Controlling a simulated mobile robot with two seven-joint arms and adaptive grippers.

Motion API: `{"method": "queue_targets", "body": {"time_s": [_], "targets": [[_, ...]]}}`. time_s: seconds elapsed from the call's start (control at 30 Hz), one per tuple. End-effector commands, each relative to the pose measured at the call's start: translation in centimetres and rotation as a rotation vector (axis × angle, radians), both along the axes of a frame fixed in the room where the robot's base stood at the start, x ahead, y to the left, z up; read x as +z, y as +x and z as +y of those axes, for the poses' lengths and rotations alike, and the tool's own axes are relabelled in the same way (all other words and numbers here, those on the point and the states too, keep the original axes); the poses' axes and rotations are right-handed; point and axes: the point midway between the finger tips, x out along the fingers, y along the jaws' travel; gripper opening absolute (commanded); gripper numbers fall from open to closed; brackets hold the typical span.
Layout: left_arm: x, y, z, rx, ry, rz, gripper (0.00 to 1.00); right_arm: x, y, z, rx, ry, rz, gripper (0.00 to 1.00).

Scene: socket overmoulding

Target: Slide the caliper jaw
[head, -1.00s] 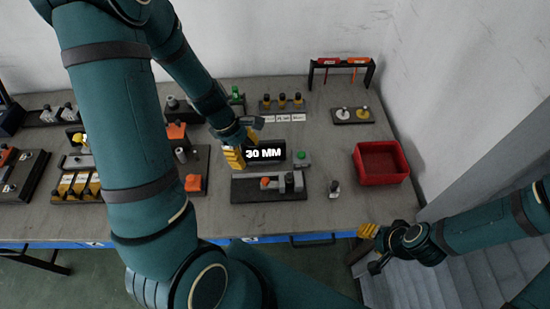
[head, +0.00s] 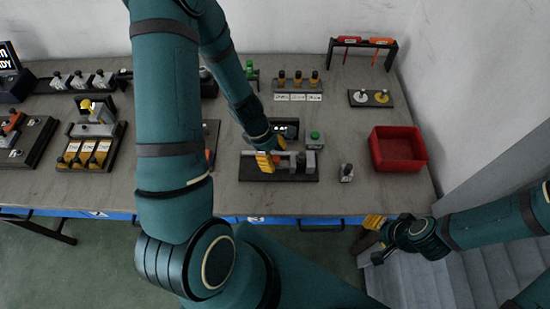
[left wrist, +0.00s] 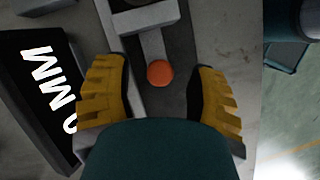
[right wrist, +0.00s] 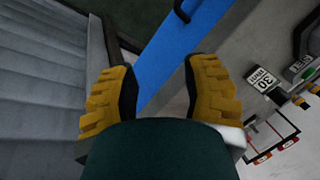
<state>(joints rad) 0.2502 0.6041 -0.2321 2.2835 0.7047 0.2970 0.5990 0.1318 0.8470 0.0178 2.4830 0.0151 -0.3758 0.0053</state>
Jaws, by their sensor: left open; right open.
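The caliper (head: 305,178) is a dark base with a grey bar and blocks, near the front edge of the table. Its round orange knob (left wrist: 160,73) shows in the left wrist view beside the grey jaw bar (left wrist: 152,42). My left gripper (head: 266,163) is over the left part of the caliper and hides the knob in the head view. In the left wrist view its open fingers (left wrist: 158,92) stand on either side of the knob, apart from it. My right gripper (head: 372,228) is open and empty beyond the table's front right corner.
A dark display (left wrist: 40,100) reading MM stands behind the caliper. A box with a green button (head: 315,140) is behind right. Three dark-and-yellow pieces (head: 298,80) stand further back.

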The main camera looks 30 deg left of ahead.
Motion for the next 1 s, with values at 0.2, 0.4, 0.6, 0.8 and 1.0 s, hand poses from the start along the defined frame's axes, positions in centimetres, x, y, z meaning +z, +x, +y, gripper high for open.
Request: {"method": "queue_targets", "body": {"time_s": [0.2, 0.4, 0.6, 0.8, 1.0], "targets": [[-0.4, 0.1, -0.2, 0.001, 0.0, -0.002, 0.56, -0.1, 0.0, 0.0, 0.0, 0.0, 0.0, 0.47], [-0.4, 0.1, -0.2, -0.001, 0.0, -0.001, 0.45, -0.1, 0.0, 0.0, 0.001, 0.0, 0.0, 0.47], [-0.4, 0.1, -0.2, -0.001, 0.0, -0.001, 0.0, -0.1, 0.0, 0.0, 0.001, 0.0, 0.0, 0.47], [-0.4, 0.0, -0.2, -0.001, 0.0, 0.0, 0.0, -0.1, 0.0, 0.0, 0.001, 0.0, 0.0, 0.47], [-0.5, -1.0, 1.6, 0.004, 0.001, 0.001, 0.0, -0.5, 0.0, 0.0, 0.001, 0.0, 0.0, 0.47]]}}
